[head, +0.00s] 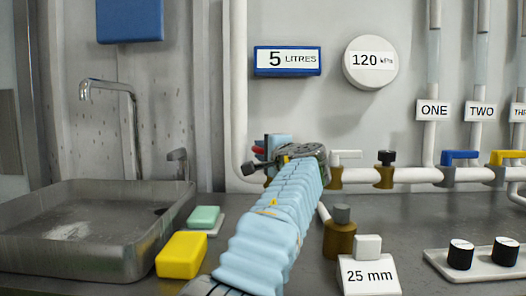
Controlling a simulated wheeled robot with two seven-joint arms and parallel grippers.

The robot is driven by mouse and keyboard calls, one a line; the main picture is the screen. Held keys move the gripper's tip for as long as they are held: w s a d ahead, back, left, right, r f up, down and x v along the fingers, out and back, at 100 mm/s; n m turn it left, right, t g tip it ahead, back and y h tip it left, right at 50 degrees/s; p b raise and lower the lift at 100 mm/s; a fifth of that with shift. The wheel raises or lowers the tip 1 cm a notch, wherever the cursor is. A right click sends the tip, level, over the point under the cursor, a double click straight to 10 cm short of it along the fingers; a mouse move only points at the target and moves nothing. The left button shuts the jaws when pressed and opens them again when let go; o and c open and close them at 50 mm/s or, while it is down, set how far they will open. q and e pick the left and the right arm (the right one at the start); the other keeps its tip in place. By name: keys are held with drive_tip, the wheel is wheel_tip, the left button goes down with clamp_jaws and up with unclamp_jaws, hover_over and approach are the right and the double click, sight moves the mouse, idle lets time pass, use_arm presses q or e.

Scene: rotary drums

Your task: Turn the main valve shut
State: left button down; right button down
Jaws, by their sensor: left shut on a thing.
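My left arm, in a pale blue ribbed sleeve, reaches up from the bottom middle of the head view. Its dark gripper (266,164) is at the left end of the horizontal white pipe, by the foot of the tall white pipe (236,90). The gripper is shut on a small red handle (258,150), which I take to be the main valve's. Only a little red shows; the gripper hides the valve body and the handle's exact angle. My right gripper is not in view.
Along the pipe (415,176) are valves with white (347,155), black (386,157), blue (460,156) and yellow (507,156) handles.

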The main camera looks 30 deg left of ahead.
use_arm(q)
drive_tip(key=shift+f, duration=0.1)
drive_tip(key=shift+a+f+m+t+h+b, duration=0.15)
drive_tip(key=shift+m+t+h+b, duration=0.25)
drive_tip(key=shift+t+b, duration=0.2)
drive_tip(key=shift+a+f+m+t+h+b, duration=0.1)
drive_tip(key=shift+a+m+t+h+b, duration=0.05)
drive_tip(key=shift+m+t+h+b, duration=0.4)
drive_tip(key=shift+w+a+r+m+t+h+b, duration=0.15)
drive_tip(key=shift+a+m+t+h+b, duration=0.1)
drive_tip(key=shift+m+t+h+b, duration=0.5)
drive_tip(key=shift+w+a+m+t+h, duration=0.1)
drive_tip(key=shift+m+t+h, duration=0.3)
drive_tip(key=shift+t+h, duration=0.1)
drive_tip(key=shift+w+a+r+m+t+h+p, duration=0.1)
drive_tip(key=shift+r+m+t+h+p, duration=0.1)
drive_tip(key=shift+m+t+h+p, duration=0.3)
drive_tip(key=m+h+p, duration=0.1)
drive_tip(key=h+p, duration=0.1)
drive_tip(key=p, duration=0.1)
drive_tip(key=w+m+t+h+p, duration=0.1)
drive_tip(key=m+h+p, duration=0.1)
drive_tip(key=h+p, duration=0.1)
drive_tip(key=shift+a+f+m+t+h, duration=0.1)
drive_tip(key=shift+a+m+t+h, duration=0.1)
drive_tip(key=shift+m+t+h, duration=0.1)
drive_tip(key=shift+w+f+m+t+h+p, duration=0.15)
drive_tip(key=shift+m+t+h+p, duration=0.2)
drive_tip(key=shift+h+p, duration=0.45)
drive_tip(key=shift+y, duration=0.3)
